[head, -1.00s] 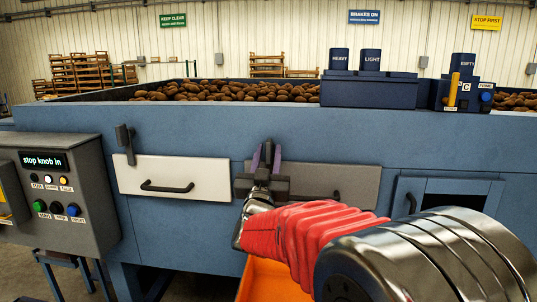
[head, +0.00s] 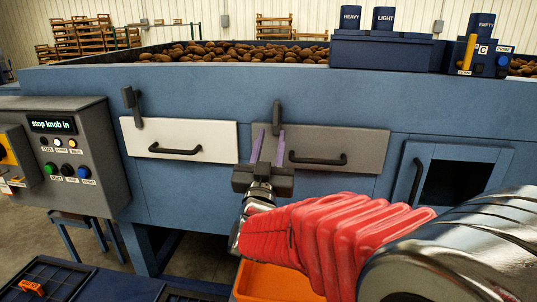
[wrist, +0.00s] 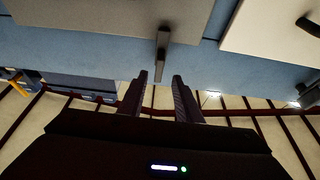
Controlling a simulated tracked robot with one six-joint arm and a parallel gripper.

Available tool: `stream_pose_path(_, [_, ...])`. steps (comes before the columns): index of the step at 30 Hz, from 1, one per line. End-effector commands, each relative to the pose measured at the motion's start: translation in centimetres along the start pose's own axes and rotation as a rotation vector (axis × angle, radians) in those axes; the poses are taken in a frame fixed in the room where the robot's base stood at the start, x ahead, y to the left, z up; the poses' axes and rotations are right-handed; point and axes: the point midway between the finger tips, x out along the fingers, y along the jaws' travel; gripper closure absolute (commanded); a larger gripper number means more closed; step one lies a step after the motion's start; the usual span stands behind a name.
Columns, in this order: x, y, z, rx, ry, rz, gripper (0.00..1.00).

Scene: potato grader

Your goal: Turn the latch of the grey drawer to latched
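The grey drawer (head: 350,143) is closed in the blue grader, with a black bar handle (head: 317,159). Its dark latch (head: 276,116) sits at the drawer's upper left corner, its long part pointing down, roughly upright. My gripper (head: 268,146) is in front of the drawer's left edge, just below the latch, fingers apart and empty. In the wrist view, the latch (wrist: 162,45) lies ahead of my open gripper (wrist: 160,79), lined up with the gap, and no contact shows. The grey drawer (wrist: 100,14) also shows there.
A white drawer (head: 180,139) with its own latch (head: 132,106) is to the left. A control box (head: 75,150) reads "stop knob in". An orange bin (head: 275,283) is below my arm.

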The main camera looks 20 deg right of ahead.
Motion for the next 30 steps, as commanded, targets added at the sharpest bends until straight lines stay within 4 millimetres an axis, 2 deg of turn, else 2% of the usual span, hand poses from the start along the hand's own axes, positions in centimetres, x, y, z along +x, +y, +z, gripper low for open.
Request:
stream_pose_path(3, [-2.0,-0.1,0.0,0.0,-0.001,-0.003,0.69])
stream_pose_path(9, [-4.0,-0.1,0.1,0.0,-0.001,-0.002,0.69])
stream_pose_path(23, [-4.2,-0.1,0.1,0.003,-0.007,-0.006,0.69])
stream_pose_path(30, [-4.3,-1.2,0.7,0.04,-0.098,-0.09,0.69])
